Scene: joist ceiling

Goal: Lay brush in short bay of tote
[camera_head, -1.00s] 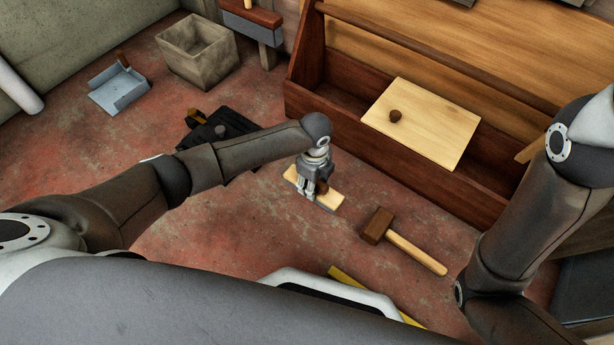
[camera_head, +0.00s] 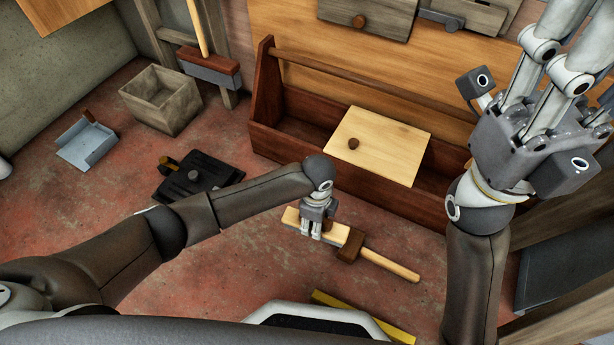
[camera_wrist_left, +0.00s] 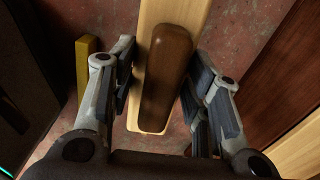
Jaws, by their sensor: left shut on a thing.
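My left gripper (camera_head: 311,234) is shut on the brush (camera_head: 291,217), a long light wood block with a rounded brown grip. In the left wrist view the brown grip (camera_wrist_left: 166,75) lies between the two fingers and the block (camera_wrist_left: 177,12) runs away beneath it; no bristles show. The tote (camera_head: 292,147) is a long red-brown wooden box with a bar handle, behind and right of my left gripper. A pale board with a knob (camera_head: 385,140) lies across its middle, leaving open bays at both ends. My right gripper (camera_head: 560,90) is raised at right, its fingertips cut off.
A wooden mallet (camera_head: 385,262) lies at the brush's right end in the picture. A black tool (camera_head: 200,178), a dustpan (camera_head: 86,143), a square wooden bin (camera_head: 160,99) and a broom (camera_head: 208,66) are at left. A yellow bar (camera_head: 385,328) lies in front.

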